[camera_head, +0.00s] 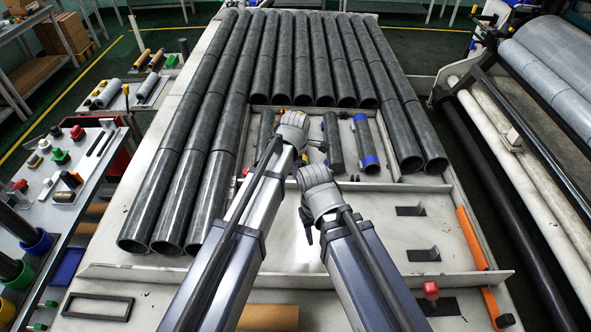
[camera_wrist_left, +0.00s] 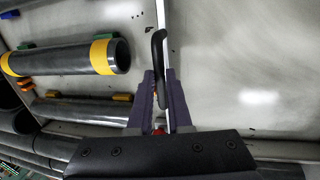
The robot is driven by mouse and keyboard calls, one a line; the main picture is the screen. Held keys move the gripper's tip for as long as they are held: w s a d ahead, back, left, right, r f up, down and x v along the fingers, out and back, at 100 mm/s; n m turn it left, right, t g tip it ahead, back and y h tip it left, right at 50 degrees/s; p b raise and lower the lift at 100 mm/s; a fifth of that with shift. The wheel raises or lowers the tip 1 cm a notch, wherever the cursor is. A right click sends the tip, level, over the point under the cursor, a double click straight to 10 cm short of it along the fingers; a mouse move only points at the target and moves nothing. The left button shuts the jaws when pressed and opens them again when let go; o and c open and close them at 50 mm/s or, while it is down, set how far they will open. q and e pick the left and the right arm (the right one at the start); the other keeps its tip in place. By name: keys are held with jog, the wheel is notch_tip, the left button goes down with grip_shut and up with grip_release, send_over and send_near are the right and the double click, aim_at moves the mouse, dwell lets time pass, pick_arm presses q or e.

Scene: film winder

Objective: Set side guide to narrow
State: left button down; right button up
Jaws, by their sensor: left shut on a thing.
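My left gripper (camera_wrist_left: 162,100) is shut on a black hooked handle (camera_wrist_left: 158,48) in the left wrist view. The handle stands beside a thin pale rail (camera_wrist_left: 162,14), which separates a compartment with rolls from a bare pale surface. In the head view my left gripper (camera_head: 312,148) is over the near side of the roll compartment, and the handle is too small to make out there. My right gripper (camera_head: 308,228) hangs over the bare plate just nearer; its fingers are too small and dark to read. I cannot tell the guide's width setting.
Long dark tubes (camera_head: 200,140) line the table's left, back and right. A roll with blue bands (camera_head: 365,143) lies in the middle compartment. Black brackets (camera_head: 424,255), a red knob (camera_head: 430,288) and an orange bar (camera_head: 471,238) are at right. A parts bench (camera_head: 75,190) stands left.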

pick_arm(q)
jog(key=s, duration=0.5)
jog(key=shift+s, duration=0.2)
jog(key=shift+w, duration=0.15)
jog(key=c, duration=0.8)
grip_release()
jog(key=shift+c, duration=0.2)
notch_tip(320, 180, up, 8)
jog(key=s+p, duration=0.1)
jog(key=p, duration=0.6)
jog(key=shift+s+f+p, duration=0.15)
jog(key=shift+s+p, duration=0.1)
jog(key=shift+p, duration=0.1)
pick_arm(e)
notch_tip(320, 180, up, 8)
jog(key=shift+f, duration=0.15)
